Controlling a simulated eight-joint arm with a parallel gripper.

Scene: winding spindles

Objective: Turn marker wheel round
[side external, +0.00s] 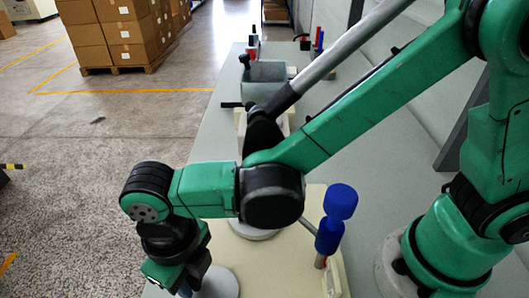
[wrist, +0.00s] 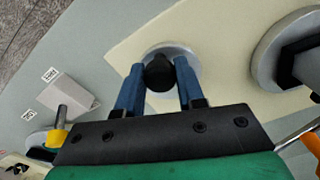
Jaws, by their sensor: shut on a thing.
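A pale grey round wheel (wrist: 192,57) with a black knob (wrist: 158,76) at its middle sits on a cream board (wrist: 120,50) in the wrist view. My gripper (wrist: 158,68) has its two blue fingers shut on the knob, one on each side. In the side view a pale grey disc (side external: 219,284) shows at the bottom, beside my gripper (side external: 184,291), whose fingertips are mostly cut off by the frame. No marker is clearly visible on the wheel, and I cannot tell which way it is turned.
A second grey wheel (wrist: 266,62) with a dark handle stands close on the right in the wrist view. A white block (wrist: 67,93) and a metal post (wrist: 62,113) stand left. Stacked blue cylinders (side external: 329,234) rise from the bench in the side view. A grey bin (side external: 266,72) stands farther back.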

